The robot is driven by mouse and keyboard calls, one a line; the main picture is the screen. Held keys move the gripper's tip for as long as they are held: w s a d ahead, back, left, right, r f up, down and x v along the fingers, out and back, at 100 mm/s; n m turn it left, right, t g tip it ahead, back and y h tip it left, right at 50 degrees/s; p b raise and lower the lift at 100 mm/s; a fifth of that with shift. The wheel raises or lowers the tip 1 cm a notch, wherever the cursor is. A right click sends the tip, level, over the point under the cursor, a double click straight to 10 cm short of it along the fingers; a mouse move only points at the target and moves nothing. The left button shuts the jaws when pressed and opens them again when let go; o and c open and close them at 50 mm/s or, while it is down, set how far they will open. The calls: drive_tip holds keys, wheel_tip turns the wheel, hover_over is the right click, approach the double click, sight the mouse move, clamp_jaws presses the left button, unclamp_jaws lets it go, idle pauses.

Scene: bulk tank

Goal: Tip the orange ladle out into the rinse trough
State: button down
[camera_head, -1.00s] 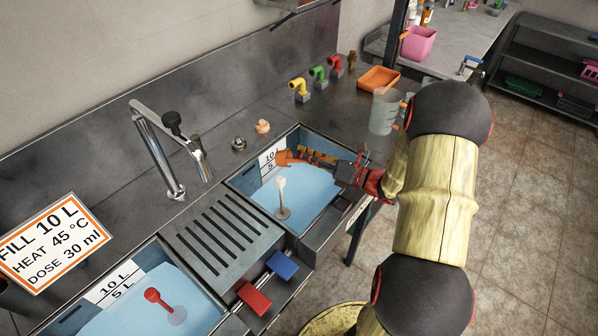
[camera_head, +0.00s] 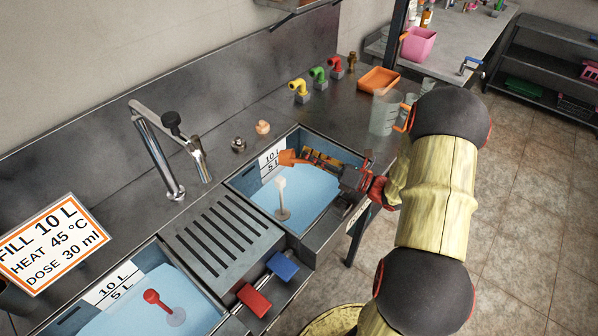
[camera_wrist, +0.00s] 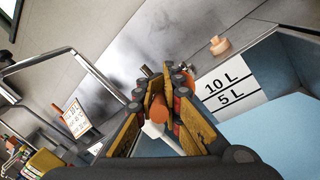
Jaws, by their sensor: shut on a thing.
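My gripper (camera_head: 312,160) is shut on the orange ladle (camera_head: 288,157), over the far part of the right-hand blue-walled basin (camera_head: 240,183). The ladle's orange end sticks out beyond the fingertips, near the basin's 10 L / 5 L label. In the wrist view the ladle's orange part (camera_wrist: 158,108) shows between the yellow fingers of my gripper (camera_wrist: 166,85). The ladle's contents and exact tilt cannot be made out. The basin holds pale blue liquid and a white-topped plug post (camera_head: 281,190). Which basin is the rinse trough is not labelled.
A left-hand basin (camera_head: 150,318) has a red-topped plug. A slotted drainer (camera_head: 222,238) lies between the basins. A tall faucet (camera_head: 165,160) stands behind. Yellow, green and red taps (camera_head: 318,76), an orange tray (camera_head: 378,80) and a clear jug (camera_head: 384,112) sit beyond the right basin.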

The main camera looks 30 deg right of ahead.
sight(282, 158)
drive_tip(key=w+a+g+p, duration=0.1)
drive_tip(key=w+a+r+g+h+p, duration=0.1)
drive_tip(key=shift+a+n, duration=0.3)
drive_tip(key=shift+n, duration=0.1)
drive_tip(key=g+h+p, duration=0.1)
drive_tip(key=p, duration=0.2)
drive_tip(key=w+a+g+h+p, duration=0.1)
drive_tip(key=p, duration=0.3)
drive_tip(key=shift+w+a+r+n, duration=0.1)
drive_tip(key=shift+w+r+n, duration=0.05)
drive_tip(key=shift+r+n, duration=0.25)
drive_tip(key=shift+f, duration=0.4)
drive_tip(key=g+p, duration=0.1)
drive_tip(key=w+a+h+p, duration=0.1)
drive_tip(key=p, duration=0.1)
drive_tip(key=shift+r+g, duration=0.3)
drive_tip(key=shift+g, duration=0.1)
drive_tip(key=p, duration=0.1)
drive_tip(key=w+a+g+h+p, duration=0.1)
drive_tip(key=p, duration=0.1)
drive_tip(key=shift+a+n, duration=0.25)
drive_tip(key=shift+n, duration=0.15)
drive_tip(key=w+a+n+g+h+p, duration=0.1)
drive_tip(key=w+a+g+h+p, duration=0.4)
drive_tip(key=p, duration=1.3)
drive_tip(key=w+a, duration=0.2)
drive_tip(key=a, duration=0.1)
